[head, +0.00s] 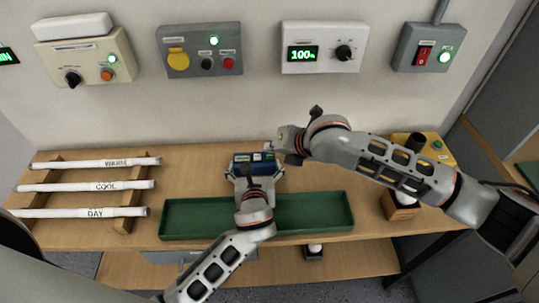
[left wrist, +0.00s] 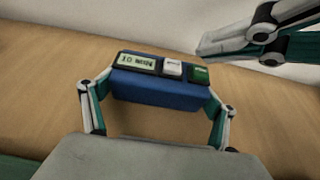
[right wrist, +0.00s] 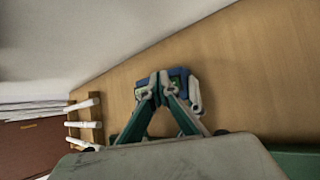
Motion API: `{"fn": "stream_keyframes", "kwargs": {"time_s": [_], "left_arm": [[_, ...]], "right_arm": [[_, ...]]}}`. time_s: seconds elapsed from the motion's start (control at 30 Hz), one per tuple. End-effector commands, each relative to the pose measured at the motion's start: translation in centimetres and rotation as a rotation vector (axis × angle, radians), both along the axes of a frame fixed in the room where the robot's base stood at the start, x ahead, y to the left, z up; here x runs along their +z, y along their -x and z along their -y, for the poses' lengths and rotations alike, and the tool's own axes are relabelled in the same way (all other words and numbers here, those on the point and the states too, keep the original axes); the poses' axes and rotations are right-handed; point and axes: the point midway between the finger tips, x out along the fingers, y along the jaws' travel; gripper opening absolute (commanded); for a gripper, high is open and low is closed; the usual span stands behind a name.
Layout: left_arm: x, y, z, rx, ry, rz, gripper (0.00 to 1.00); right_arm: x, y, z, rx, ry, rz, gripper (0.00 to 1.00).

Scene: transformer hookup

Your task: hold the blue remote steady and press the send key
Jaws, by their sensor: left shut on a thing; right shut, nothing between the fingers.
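The blue remote (head: 253,163) is above the wooden bench, with its keys facing up. In the left wrist view the remote (left wrist: 160,89) has a display starting with "10", a white key (left wrist: 172,67) and a green key (left wrist: 201,75). The key labels are too small to read. My left gripper (head: 255,174) is shut on the remote, one finger at each end. My right gripper (head: 278,148) is shut and empty, its tips just above the green-key end. In the right wrist view its tips (right wrist: 160,84) cover part of the remote. I cannot tell whether they touch a key.
A green tray (head: 335,232) lies in front of the remote. Labelled white tubes (head: 85,186) rest on a wooden rack at the left. A yellow box (head: 438,158) stands at the right. Several control boxes, including a "100" display unit (head: 322,62), hang on the wall.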

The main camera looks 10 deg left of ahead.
Motion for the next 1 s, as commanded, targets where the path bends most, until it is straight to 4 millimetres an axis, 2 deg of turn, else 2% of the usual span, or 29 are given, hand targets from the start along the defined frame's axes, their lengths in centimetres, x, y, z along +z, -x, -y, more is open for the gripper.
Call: {"fn": "stream_keyframes", "kwargs": {"time_s": [1.0], "left_arm": [[0.0,0.0,0.0,0.000,0.000,0.000,0.61]], "right_arm": [[-1.1,0.0,0.0,0.001,0.000,-0.001,0.00]]}}
